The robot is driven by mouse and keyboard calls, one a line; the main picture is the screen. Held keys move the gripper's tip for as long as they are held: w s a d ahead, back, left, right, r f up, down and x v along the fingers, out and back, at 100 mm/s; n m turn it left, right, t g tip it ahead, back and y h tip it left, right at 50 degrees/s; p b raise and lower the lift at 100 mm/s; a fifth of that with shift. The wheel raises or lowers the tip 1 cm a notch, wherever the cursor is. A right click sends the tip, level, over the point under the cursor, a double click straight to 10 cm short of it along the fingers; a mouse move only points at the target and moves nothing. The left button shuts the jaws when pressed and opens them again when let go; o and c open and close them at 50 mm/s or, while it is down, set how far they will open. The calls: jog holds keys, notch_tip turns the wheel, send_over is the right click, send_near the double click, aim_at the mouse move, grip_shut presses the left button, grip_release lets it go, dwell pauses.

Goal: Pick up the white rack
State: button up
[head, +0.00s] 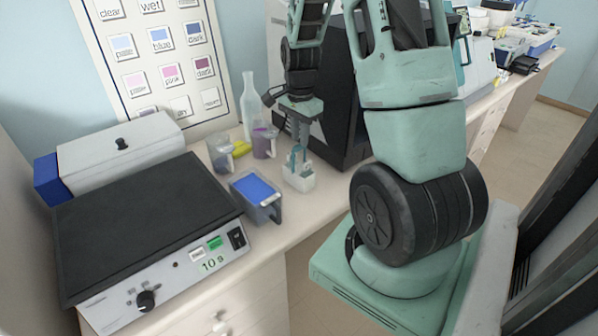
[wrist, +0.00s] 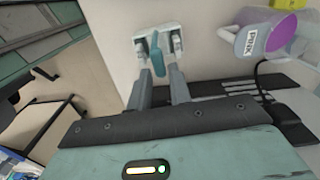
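The white rack (head: 300,181) stands upright on the counter near its front edge, with a teal handle (head: 293,157) rising from its middle. In the wrist view the white rack (wrist: 139,49) is at top centre, and its teal handle (wrist: 158,58) points toward my gripper. My gripper (head: 300,143) is directly above the rack, pointing down. In the wrist view my gripper (wrist: 159,78) has its two fingers apart, with the handle's end between them. Gaps show on both sides of the handle. The rack's contents cannot be made out.
A cup of purple liquid (head: 264,142), a grey cup (head: 220,153) and a blue-topped container (head: 258,188) stand left of the rack. A clear bottle (head: 249,108) is behind. A black-topped hot plate (head: 145,222) fills the left. A dark box (head: 343,125) stands close at right.

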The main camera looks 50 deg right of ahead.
aim_at(299, 150)
jog(key=shift+a+f+p, duration=0.2)
jog(key=shift+f+p, duration=0.9)
jog(key=shift+f, duration=2.15)
grip_shut()
